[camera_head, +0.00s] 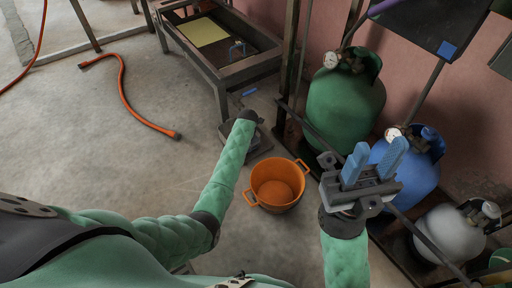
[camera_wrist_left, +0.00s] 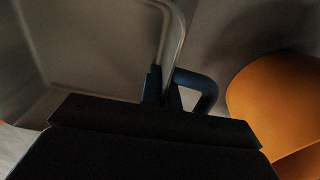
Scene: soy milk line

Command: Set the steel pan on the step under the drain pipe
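My left arm reaches down from the left in the head view, and its wrist (camera_head: 243,118) hides most of the left gripper. A pale grey vessel with a rounded rim (camera_wrist_left: 100,40), which looks like the steel pan, fills the upper left of the left wrist view. A dark blue loop (camera_wrist_left: 208,92) shows beside the rim; I cannot tell whether it is a handle or part of my gripper. A dark grey box-like shape (camera_head: 262,144) sits beside the wrist, partly hidden. My right gripper (camera_head: 376,160) is raised, empty and open. The drain pipe and step are not clear.
An orange two-handled tub (camera_head: 277,190) stands right of the left wrist; it also shows in the left wrist view (camera_wrist_left: 285,95). Green (camera_head: 345,105), blue (camera_head: 412,165) and white (camera_head: 450,234) cylinders line the wall. A metal table (camera_head: 251,66) stands behind. Floor at left is mostly clear, with an orange hose (camera_head: 122,88).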

